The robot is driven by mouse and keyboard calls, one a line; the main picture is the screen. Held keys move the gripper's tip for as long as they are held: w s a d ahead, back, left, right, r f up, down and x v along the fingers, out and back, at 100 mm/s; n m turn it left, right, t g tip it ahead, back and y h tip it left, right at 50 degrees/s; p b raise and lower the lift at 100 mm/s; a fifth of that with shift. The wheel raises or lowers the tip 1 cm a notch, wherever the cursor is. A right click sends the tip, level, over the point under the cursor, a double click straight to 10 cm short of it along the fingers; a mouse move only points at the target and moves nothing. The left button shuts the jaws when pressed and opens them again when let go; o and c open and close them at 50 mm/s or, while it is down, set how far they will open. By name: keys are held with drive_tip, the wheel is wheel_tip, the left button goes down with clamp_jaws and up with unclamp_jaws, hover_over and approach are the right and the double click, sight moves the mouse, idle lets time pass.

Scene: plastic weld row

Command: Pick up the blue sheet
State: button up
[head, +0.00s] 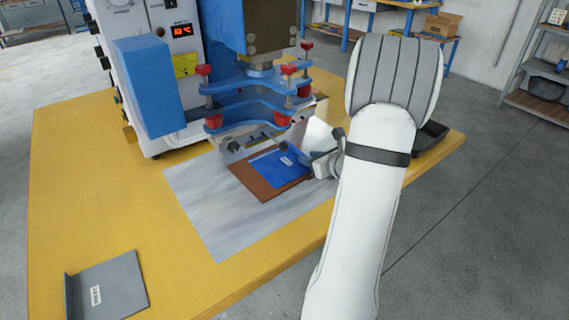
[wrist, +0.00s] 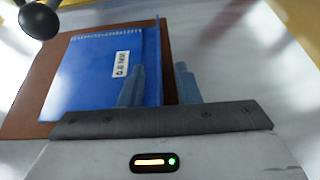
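The blue sheet (head: 275,170) lies on a brown board (head: 252,181) below the blue machine's clamp plates. In the wrist view the blue sheet (wrist: 90,75) shows a white label and a narrow upright flange along its right side. My gripper (head: 312,160) is at the right end of the sheet in the head view. In the wrist view my gripper (wrist: 161,84) is open, with one finger on each side of the flange and visible gaps to it. The fingers' lower ends are hard to make out.
The welding machine (head: 245,85) with red knobs stands close behind the sheet. A grey bent sheet (head: 112,287) with a white label lies at the front left of the yellow table (head: 85,190). A dark tray (head: 432,134) is behind my arm at right.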

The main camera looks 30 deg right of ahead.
drive_tip(key=shift+c, duration=0.4)
clamp_jaws()
drive_tip(key=shift+r, duration=0.1)
